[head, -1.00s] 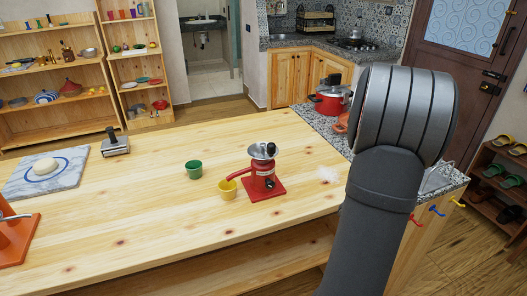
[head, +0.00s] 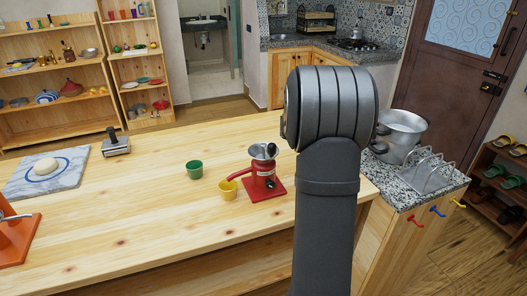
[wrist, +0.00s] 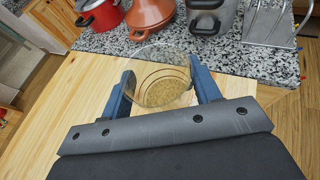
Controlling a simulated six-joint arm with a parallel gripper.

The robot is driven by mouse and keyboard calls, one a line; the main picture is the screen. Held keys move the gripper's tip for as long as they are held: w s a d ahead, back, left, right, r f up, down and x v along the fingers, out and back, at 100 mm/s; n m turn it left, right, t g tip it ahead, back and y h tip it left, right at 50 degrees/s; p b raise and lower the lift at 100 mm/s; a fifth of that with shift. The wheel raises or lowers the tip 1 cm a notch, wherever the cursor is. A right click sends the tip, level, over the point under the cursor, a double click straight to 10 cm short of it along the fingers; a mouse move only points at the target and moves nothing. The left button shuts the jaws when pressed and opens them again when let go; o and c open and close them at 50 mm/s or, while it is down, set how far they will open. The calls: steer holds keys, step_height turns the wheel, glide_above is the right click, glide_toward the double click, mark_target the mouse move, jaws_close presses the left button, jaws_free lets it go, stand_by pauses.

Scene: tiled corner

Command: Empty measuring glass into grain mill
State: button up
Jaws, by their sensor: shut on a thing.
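The measuring glass (wrist: 163,92) is clear and holds pale brown grain; in the wrist view it is between the two blue fingers of my gripper (wrist: 161,82), which is shut on it. In the head view my arm hides both gripper and glass. The red grain mill (head: 263,183) stands on the wooden table left of my arm, with a metal hopper (head: 262,152) on top. The mill is not in the wrist view.
A green cup (head: 194,169) stands left of the mill. A marble board (head: 46,172) with dough and a metal press (head: 116,145) are further left. On the granite counter are a large pot (head: 402,132), a rack (head: 430,172), a red pot (wrist: 98,12) and a tagine (wrist: 150,15).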

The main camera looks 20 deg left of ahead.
steer(key=s+a+r, duration=0.1)
steer(key=a, duration=1.3)
steer(key=s+a+f, duration=0.3)
steer(key=s+a, duration=0.1)
steer(key=a, duration=0.3)
steer(key=s+a+f+m+h, duration=0.1)
steer(key=s+a+f, duration=0.2)
steer(key=s+a, duration=0.2)
steer(key=shift+s+a+f+g+h, duration=0.3)
steer(key=shift+a+f, duration=0.05)
steer(key=shift+a, duration=0.65)
